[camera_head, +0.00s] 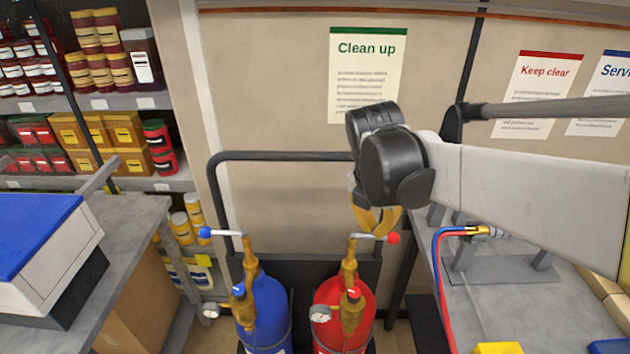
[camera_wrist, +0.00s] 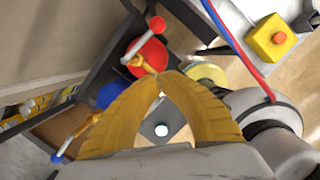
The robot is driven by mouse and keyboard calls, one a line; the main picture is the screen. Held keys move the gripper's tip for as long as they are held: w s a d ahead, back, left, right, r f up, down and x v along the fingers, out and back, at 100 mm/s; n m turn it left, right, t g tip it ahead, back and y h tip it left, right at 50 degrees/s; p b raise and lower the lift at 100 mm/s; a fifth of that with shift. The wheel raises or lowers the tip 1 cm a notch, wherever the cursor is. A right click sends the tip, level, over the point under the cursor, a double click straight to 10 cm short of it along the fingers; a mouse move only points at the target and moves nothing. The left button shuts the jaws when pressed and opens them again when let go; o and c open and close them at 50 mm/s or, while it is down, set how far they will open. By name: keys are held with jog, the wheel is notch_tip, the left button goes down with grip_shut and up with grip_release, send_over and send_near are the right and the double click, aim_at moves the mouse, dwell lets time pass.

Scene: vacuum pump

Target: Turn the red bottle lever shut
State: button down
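The red bottle (camera_head: 328,296) stands in a dark rack, with a brass valve (camera_head: 349,268) on top. Its lever (camera_head: 368,236) is a grey bar with a red ball end (camera_head: 393,238), pointing right in the head view. My gripper (camera_head: 376,222) has yellow fingers, which overlap the lever in the head view; I cannot tell whether they touch it. In the wrist view the fingertips (camera_wrist: 161,76) meet, with nothing visible held between them. There the red ball end (camera_wrist: 157,25) and the red bottle (camera_wrist: 150,50) lie beyond the tips.
A blue bottle (camera_head: 265,310) stands left of the red one, its lever (camera_head: 226,233) pointing left with a blue ball end. A black rail (camera_head: 290,155) runs behind. A grey bench (camera_head: 520,305) with red and blue hoses (camera_head: 440,270) is at right; another bench is at left.

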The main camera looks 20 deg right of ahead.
jog(key=w+d+f+b, duration=0.2)
jog(key=d+f+b, duration=0.2)
jog(key=f, duration=0.5)
jog(key=shift+w+d+f, duration=0.25)
jog(key=shift+d+f, duration=0.1)
jog(key=shift+d, duration=0.35)
jog(key=shift+w+d, duration=0.5)
jog(key=shift+d, duration=0.2)
